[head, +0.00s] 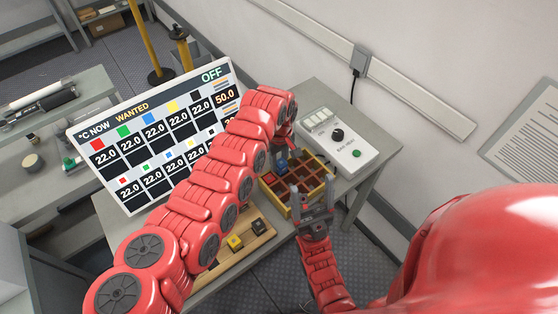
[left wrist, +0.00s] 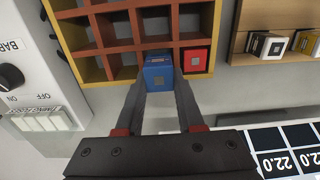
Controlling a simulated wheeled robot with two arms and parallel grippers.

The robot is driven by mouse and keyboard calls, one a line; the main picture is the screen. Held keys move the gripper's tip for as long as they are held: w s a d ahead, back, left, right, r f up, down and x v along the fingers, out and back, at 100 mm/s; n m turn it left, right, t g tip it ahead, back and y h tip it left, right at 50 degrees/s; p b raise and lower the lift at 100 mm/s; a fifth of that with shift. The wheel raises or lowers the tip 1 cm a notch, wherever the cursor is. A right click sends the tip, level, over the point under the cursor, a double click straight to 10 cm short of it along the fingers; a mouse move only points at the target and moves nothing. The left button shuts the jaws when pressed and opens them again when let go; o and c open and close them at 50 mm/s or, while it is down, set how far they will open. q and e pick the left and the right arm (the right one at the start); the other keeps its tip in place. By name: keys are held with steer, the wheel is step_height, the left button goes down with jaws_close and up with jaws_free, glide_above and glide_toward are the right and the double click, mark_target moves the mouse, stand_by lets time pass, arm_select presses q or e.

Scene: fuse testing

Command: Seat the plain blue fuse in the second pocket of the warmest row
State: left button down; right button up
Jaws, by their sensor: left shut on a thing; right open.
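In the head view the blue fuse (head: 281,167) shows at the tray's far left side, and my arm hides most of the left gripper. My right gripper (head: 312,203) is open and empty at the tray's near edge.
A white heater box (head: 340,150) with a black knob and green button stands behind the tray. A wooden rack (head: 222,262) holds a yellow fuse (head: 235,242) and a black one (head: 258,226).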

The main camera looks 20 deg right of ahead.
mark_target(279, 160)
arm_select(q)
steer(key=shift+f, duration=0.15)
steer(key=shift+c, duration=2.2)
jaws_free()
steer(key=shift+r+b, duration=0.4)
steer(key=shift+r, duration=0.25)
step_height(279, 160, up, 7)
steer(key=b, duration=0.2)
steer(key=shift+w+f+b, duration=0.1)
steer(key=shift+f+b, duration=0.05)
steer(key=shift+b, duration=0.2)
step_height(279, 160, up, 9)
steer(key=b, duration=0.1)
steer(key=shift+r, duration=0.2)
